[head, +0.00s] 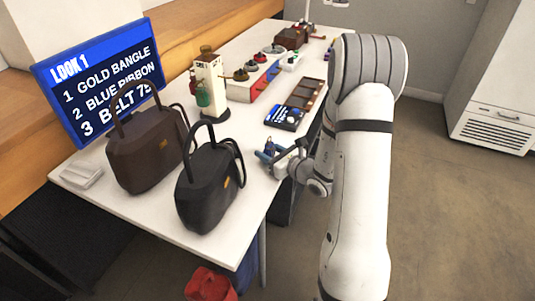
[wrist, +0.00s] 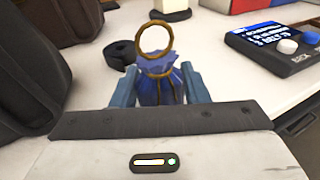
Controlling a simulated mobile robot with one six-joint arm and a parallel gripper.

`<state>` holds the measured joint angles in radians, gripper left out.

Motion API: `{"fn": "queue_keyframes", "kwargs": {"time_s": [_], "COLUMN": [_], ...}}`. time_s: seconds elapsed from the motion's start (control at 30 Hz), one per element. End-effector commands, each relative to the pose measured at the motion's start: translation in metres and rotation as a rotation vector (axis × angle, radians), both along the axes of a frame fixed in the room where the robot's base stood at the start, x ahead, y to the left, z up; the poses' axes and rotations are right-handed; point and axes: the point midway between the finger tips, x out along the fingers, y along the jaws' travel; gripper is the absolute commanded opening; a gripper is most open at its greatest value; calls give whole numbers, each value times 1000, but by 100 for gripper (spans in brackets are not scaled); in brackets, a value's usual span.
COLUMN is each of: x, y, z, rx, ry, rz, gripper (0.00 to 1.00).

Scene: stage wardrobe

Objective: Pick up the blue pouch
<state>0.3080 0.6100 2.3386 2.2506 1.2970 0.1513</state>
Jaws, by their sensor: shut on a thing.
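The blue pouch (wrist: 158,90) is a small gathered cloth bag with a gold cord down its front. My gripper (wrist: 158,86) is shut on it, one grey-blue finger against each side. A gold ring (wrist: 154,38) shows upright at the pouch's top; I cannot tell if it is fastened to it. In the head view my gripper (head: 269,152) is at the right edge of the white table (head: 240,135), with the pouch small and partly hidden between the fingers. I cannot tell whether the pouch touches the table.
A black handbag (head: 207,190) and a brown handbag (head: 147,150) stand left of my gripper. A black coiled strap (wrist: 121,55) lies beyond the pouch. A control box (head: 284,117) with a screen and knobs is behind. A blue sign (head: 100,80) stands at the table's left.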

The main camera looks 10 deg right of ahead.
Motion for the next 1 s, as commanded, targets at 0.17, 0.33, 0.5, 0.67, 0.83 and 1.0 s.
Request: {"fn": "queue_keyframes", "kwargs": {"time_s": [0.17,0.33,0.5,0.67,0.83,1.0], "x": [0,0,0,0,0,0], "y": [0,0,-1,-1,-1,-1], "z": [0,0,11,40,73,94], "rx": [0,0,0,-3,-2,0], "ry": [0,0,-1,-4,-5,-2], "rz": [-1,-1,-1,0,-1,-1], "gripper": [19,18,18,18,18,18]}}
